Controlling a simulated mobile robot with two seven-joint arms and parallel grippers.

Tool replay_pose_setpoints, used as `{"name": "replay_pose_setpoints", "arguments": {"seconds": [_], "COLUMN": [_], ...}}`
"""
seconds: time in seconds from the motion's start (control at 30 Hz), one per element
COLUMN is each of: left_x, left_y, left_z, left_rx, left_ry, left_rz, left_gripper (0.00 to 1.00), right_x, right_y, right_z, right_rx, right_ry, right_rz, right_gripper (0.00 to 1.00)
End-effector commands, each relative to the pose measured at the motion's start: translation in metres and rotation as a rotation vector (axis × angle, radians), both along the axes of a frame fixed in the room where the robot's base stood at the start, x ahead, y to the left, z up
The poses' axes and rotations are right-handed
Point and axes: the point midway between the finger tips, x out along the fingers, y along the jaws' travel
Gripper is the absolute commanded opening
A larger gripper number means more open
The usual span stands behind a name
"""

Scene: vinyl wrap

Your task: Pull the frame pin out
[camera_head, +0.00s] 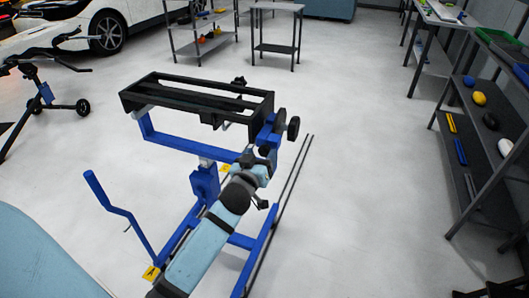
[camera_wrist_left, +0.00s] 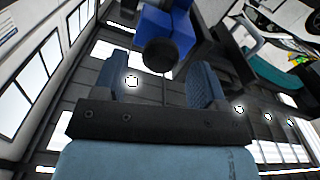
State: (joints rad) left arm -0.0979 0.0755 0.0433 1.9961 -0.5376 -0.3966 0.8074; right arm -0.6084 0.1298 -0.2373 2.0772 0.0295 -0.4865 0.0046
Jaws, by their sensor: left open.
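The blue frame (camera_head: 172,143) stands on the floor with a black tray top (camera_head: 262,101). In the left wrist view part of the blue frame (camera_wrist_left: 167,27) shows, with a round black knob, seemingly the frame pin's head (camera_wrist_left: 160,56), in front of it. My left gripper (camera_head: 260,163) is at the right side of the frame, below the tray. In the left wrist view its two blue ribbed fingers are apart, and the knob shows between and beyond their tips. I cannot tell whether they touch it. The pin's shaft is hidden. My right gripper does not show.
Black round knobs (camera_head: 293,128) stick out at the tray's right end, close above my left gripper. A blue bent lever (camera_head: 110,205) stands at the frame's left. Shelves with tools (camera_head: 485,150) line the right. The floor between (camera_head: 365,190) is clear.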

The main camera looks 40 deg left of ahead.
Motion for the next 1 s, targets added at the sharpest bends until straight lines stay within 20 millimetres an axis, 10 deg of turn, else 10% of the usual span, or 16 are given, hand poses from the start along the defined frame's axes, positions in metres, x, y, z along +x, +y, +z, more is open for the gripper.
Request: {"name": "replay_pose_setpoints", "arguments": {"seconds": [0.57,0.83,1.0], "left_x": [0.028,0.028,0.022], "left_y": [0.007,0.007,0.005], "left_z": [0.000,0.000,0.000], "left_rx": [0.000,0.000,-0.004], "left_ry": [0.001,0.001,0.003], "left_rz": [0.001,0.001,0.000], "left_gripper": [0.65,0.03,0.00], "right_x": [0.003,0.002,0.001], "right_y": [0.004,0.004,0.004], "right_z": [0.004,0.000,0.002], "right_rx": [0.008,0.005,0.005], "right_ry": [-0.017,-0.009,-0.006], "right_rz": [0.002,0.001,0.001], "right_gripper": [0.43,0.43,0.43]}}
